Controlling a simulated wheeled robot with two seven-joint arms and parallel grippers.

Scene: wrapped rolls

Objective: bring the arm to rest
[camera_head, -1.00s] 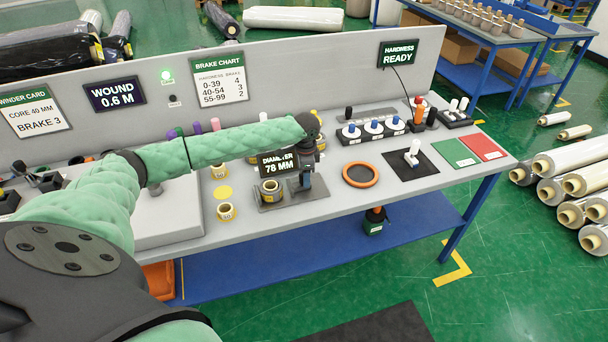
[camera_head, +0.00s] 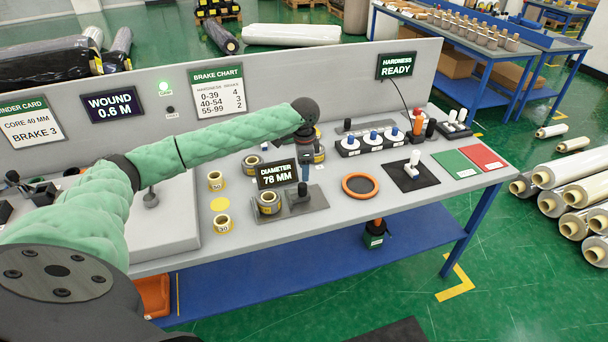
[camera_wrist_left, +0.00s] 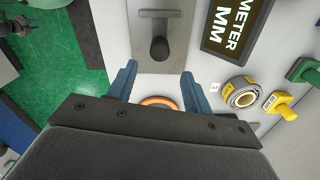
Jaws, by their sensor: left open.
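My left arm (camera_head: 225,138) in green padding reaches in from the left over the bench (camera_head: 335,215). Its dark wrist (camera_head: 306,108) is above the middle of the bench. My left gripper (camera_wrist_left: 158,84) shows in the left wrist view with its two blue fingers apart and nothing between them. It hangs above the bench near the diameter gauge, whose sign (camera_head: 278,175) reads 78 MM.
A yellow-labelled roll (camera_head: 268,202) sits beside the sign. A row of blue knobs (camera_head: 372,139) stands behind. The back panel (camera_head: 320,80) borders the bench.

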